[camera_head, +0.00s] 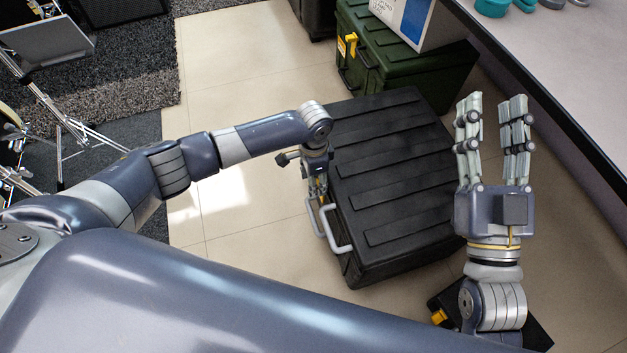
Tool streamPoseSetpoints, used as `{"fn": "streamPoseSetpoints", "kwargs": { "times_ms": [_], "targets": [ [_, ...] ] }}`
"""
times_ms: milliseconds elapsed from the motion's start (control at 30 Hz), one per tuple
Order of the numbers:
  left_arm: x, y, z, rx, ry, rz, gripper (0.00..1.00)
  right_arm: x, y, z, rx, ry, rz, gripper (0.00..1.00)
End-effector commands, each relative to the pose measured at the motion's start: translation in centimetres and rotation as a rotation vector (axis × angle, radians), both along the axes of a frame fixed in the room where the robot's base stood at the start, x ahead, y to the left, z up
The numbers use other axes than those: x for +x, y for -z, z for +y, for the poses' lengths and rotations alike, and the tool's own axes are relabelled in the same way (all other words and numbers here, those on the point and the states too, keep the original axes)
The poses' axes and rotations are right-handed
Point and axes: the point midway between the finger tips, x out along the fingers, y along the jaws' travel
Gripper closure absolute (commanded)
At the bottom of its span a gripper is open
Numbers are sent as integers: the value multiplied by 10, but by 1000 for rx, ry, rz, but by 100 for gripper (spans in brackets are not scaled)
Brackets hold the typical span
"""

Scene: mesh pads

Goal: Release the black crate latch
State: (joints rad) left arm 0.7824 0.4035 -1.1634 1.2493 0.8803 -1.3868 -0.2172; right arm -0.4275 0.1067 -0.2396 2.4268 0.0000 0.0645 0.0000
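The black crate (395,170) stands on the tiled floor in the middle of the head view, its ribbed lid closed. A pale grey handle or latch bar (338,238) shows on its left side. My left gripper (321,192) points down at that left side, right by the grey bar. Its fingers are small and partly overlapped with the bar, so I cannot tell whether they touch or grip it. My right gripper (491,100) is open and empty, fingers pointing up the picture, to the right of the crate.
A green crate (400,65) with a yellow latch stands behind, with a white and blue box on it. A table (560,60) runs along the right. Metal stands are at the left. A dark item with a yellow part lies under my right wrist. Floor left of the crate is clear.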

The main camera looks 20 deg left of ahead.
Motion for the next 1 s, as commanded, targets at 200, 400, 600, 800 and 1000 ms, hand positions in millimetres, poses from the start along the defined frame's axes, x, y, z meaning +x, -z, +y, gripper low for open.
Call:
{"fn": "streamPoseSetpoints", "kwargs": {
  "times_ms": [200,400,600,800,1000],
  "targets": [
    [0,3,0,0,0,0,55,-3,-5,0,8,-1,-30,60],
    [0,3,0,0,0,0,60,-3,-5,0,8,-1,-29,60],
    [0,3,0,0,0,0,100,-3,-5,0,9,-2,-28,60],
    [1,4,1,-7,-1,-4,100,-3,-4,0,9,-2,-29,60],
    [12,6,4,-57,-3,-39,100,-9,-14,-1,25,-4,-87,60]
  ]
}}
